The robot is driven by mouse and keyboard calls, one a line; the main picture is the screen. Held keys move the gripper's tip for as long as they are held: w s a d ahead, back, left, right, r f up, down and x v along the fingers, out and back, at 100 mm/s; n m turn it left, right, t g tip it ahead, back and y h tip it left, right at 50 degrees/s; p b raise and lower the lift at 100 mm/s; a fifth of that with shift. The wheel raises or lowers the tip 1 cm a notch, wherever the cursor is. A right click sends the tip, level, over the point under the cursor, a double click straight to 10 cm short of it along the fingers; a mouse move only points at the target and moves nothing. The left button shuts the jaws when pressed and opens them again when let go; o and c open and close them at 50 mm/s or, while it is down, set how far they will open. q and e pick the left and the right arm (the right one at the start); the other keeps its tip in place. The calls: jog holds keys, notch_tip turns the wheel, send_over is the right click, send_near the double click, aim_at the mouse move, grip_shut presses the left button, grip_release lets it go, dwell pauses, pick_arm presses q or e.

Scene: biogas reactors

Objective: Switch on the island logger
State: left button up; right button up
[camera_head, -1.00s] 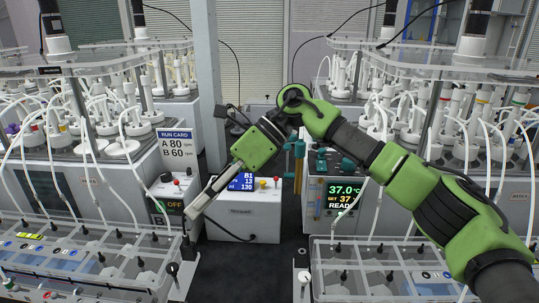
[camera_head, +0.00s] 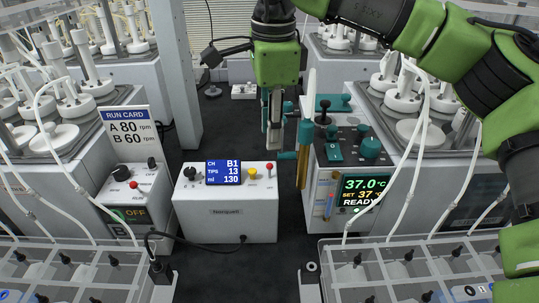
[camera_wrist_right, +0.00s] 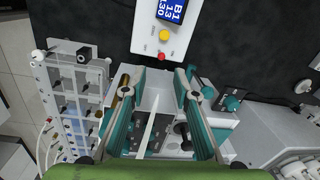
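A white instrument box (camera_head: 226,215) stands on the dark surface at centre; I take it for the logger, but its label is too small to read surely. Its blue screen (camera_head: 223,172) is lit with B1, 13 and 130. A yellow button (camera_head: 253,174) and a red-tipped lever (camera_head: 269,168) sit to the screen's right. The box also shows at the top of the right wrist view (camera_wrist_right: 178,30). My right gripper (camera_head: 273,143) points down behind the box's right end, apart from it. Its fingers are spread and empty in the wrist view (camera_wrist_right: 160,78). My left gripper is out of view.
A heater unit (camera_head: 364,190) reading 37.0 and READY, with teal knobs, stands close right of the gripper. A control box (camera_head: 135,205) showing OFF and a run card (camera_head: 126,133) stand left. Clear-lidded trays (camera_head: 395,243) line the front. A small white box (camera_head: 243,91) lies behind.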

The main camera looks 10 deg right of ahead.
aim_at(270, 164)
jog(key=f, duration=0.5)
jog(key=w+f, duration=0.1)
jog(key=f, duration=0.2)
jog(key=shift+p, duration=0.35)
